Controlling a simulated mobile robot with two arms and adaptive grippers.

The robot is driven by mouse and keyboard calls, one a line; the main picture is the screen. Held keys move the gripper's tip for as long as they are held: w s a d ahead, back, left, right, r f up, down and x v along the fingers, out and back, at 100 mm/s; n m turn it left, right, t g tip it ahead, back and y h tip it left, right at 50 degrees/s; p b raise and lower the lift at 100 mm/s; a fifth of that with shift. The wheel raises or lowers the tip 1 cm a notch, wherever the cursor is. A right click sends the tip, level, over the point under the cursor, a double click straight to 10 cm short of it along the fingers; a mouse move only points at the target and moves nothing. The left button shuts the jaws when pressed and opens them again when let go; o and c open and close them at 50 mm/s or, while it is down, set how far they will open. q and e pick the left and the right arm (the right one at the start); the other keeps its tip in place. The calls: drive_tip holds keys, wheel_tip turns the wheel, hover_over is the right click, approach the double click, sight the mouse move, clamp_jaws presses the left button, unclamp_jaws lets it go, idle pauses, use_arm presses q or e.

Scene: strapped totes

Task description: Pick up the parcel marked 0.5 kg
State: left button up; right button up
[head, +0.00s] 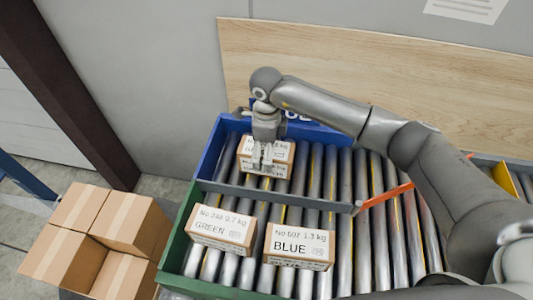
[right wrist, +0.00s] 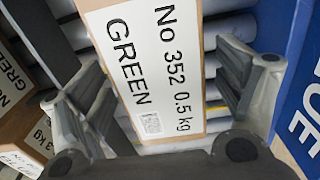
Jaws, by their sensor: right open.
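The parcel marked "No 352 0.5 kg GREEN" (right wrist: 150,70) is a brown box with a white label. It lies on the rollers by the blue end wall in the head view (head: 283,152). My right gripper (head: 265,160) is over this parcel, pointing down. In the right wrist view the open fingers (right wrist: 160,95) stand on either side of the parcel, with a visible gap on the right; whether the left finger touches cannot be told. My gripper hides part of the label in the head view. My left gripper is not in view.
A parcel marked 0.7 kg GREEN (head: 223,230) and one marked 1.3 kg BLUE (head: 299,246) lie in the nearer lane. A grey divider (head: 310,202) separates the lanes. An orange bar (head: 387,197) crosses to the right. Cardboard boxes (head: 90,235) stand at left.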

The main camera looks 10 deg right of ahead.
drive_tip(key=shift+f, duration=0.15)
drive_tip(key=shift+c, duration=0.5)
drive_tip(key=shift+w, duration=0.1)
drive_tip(key=c, duration=1.4)
